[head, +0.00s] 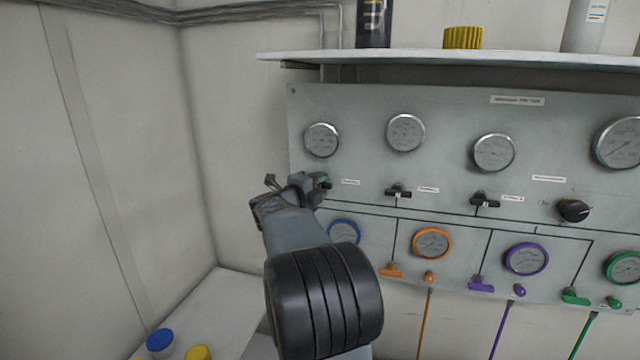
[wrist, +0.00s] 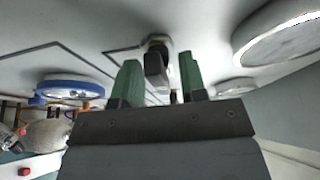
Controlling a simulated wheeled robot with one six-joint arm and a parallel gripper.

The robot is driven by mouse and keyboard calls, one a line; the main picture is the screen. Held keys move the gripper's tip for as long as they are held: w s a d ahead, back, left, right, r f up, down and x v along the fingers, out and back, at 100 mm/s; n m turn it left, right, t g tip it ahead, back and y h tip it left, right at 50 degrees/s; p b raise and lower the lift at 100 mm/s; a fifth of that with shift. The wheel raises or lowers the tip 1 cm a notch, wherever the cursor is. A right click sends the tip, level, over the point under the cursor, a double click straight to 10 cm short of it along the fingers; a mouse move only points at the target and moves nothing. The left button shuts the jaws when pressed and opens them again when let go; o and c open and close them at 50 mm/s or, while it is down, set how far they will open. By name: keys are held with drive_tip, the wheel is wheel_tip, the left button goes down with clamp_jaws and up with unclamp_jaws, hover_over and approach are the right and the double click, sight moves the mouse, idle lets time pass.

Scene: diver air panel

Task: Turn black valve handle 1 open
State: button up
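The leftmost black valve handle of the row shows in the wrist view (wrist: 155,66), on its pale fitting on the panel. It appears between the two green fingertips of my gripper (wrist: 160,76), which stand apart with a gap on each side. I cannot tell how deep the handle sits between them or whether either finger touches it. In the head view my gripper (head: 318,187) is at the panel's left edge, left of a small white label, and mostly hides this handle.
Two more black valve handles (head: 398,191) (head: 484,200) and a black knob (head: 573,210) lie to the right on the grey panel (head: 450,110). Gauges sit above; coloured-rim gauges, including a blue one (head: 344,231), sit below. A shelf (head: 450,58) overhangs the panel. A wall stands left.

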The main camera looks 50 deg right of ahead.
drive_tip(key=shift+d, duration=0.1)
clamp_jaws()
idle(0.4)
drive_tip(key=shift+f+n, duration=0.1)
drive_tip(key=shift+n, duration=0.2)
drive_tip(key=n+h+b, duration=0.1)
drive_tip(key=n+b, duration=0.1)
drive_tip(key=n, duration=0.1)
drive_tip(key=shift+f, duration=0.1)
drive_tip(key=n+t+b, duration=0.1)
drive_tip(key=n, duration=0.1)
drive_tip(key=n+t+h+b, duration=0.1)
drive_tip(key=n, duration=0.2)
drive_tip(key=shift+h+b, duration=0.3)
drive_tip(key=shift+b, duration=0.1)
drive_tip(key=n+t+b, duration=0.2)
drive_tip(key=n, duration=0.3)
drive_tip(key=shift+n+t+b, duration=0.5)
drive_tip(key=shift+n+t, duration=0.3)
drive_tip(key=shift+n, duration=0.65)
drive_tip(key=shift+n+t+b, duration=0.45)
drive_tip(key=shift+n+t, duration=0.35)
drive_tip(key=shift+n, duration=0.65)
